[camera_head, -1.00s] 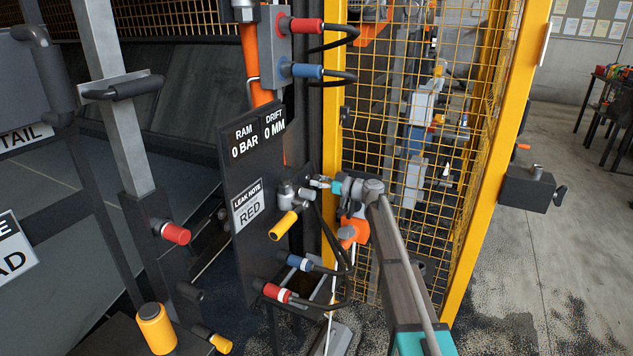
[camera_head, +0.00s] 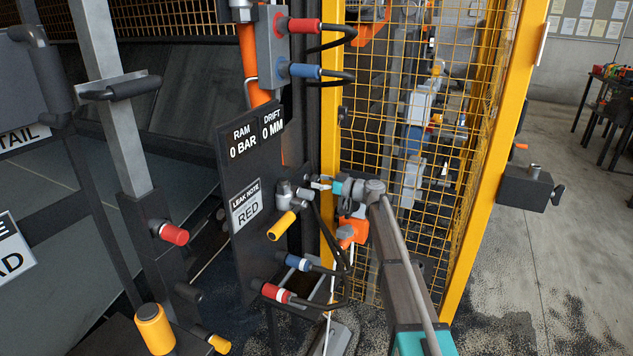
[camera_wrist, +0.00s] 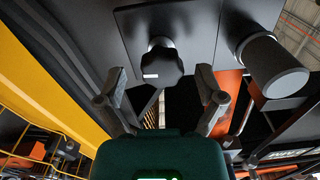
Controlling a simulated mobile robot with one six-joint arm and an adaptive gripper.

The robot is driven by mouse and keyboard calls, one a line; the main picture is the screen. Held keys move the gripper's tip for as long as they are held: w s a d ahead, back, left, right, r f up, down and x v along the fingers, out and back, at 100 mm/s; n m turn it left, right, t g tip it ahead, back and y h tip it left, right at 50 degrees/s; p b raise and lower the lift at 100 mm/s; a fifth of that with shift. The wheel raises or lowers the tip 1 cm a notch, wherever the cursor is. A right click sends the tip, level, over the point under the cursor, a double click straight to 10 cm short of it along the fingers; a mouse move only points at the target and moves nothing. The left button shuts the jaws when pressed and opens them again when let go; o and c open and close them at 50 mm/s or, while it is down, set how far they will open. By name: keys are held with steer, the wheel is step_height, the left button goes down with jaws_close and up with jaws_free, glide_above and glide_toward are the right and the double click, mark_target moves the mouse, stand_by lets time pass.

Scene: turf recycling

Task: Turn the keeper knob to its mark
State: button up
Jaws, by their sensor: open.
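A dark, lobed knob (camera_wrist: 162,63) with a short white line near its lower left edge stands on a dark plate (camera_wrist: 196,22) in the wrist view. I take it for the keeper knob. My gripper (camera_wrist: 164,84) is open, with one finger to each side and just below the knob in the picture. I see no contact with it. The target mark cannot be made out. In the head view my gripper (camera_head: 322,184) is beside the right edge of the dark panel (camera_head: 240,170), and the knob cannot be made out there.
A grey cylinder (camera_wrist: 271,66) stands close right of the knob. A yellow post (camera_wrist: 45,65) runs along the left. In the head view a yellow-handled valve (camera_head: 283,226) and hose couplings (camera_head: 277,293) are near my gripper. A yellow mesh fence (camera_head: 420,130) stands behind my arm.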

steer(key=v, duration=1.1)
steer(key=shift+d, duration=0.1)
steer(key=s+d+f+m+g+h, duration=0.1)
steer(key=s+f+m+g+h, duration=0.2)
steer(key=s+f, duration=0.55)
steer(key=s+d+f+m+g+h, duration=0.15)
steer(key=s+f+h, duration=0.35)
steer(key=s, duration=0.6)
steer(key=s+d+f+m+g+h, duration=0.1)
steer(key=s+d+f+m+h, duration=0.25)
steer(key=s+d, duration=0.4)
steer(key=s+d+f+m+g+h, duration=0.15)
steer(key=s+d+m+h, duration=0.3)
steer(key=s, duration=0.55)
step_height(320, 180, up, 20)
steer(key=h+p, duration=0.1)
steer(key=p, duration=1.9)
steer(key=shift+s+t, duration=0.2)
steer(key=shift+t, duration=0.2)
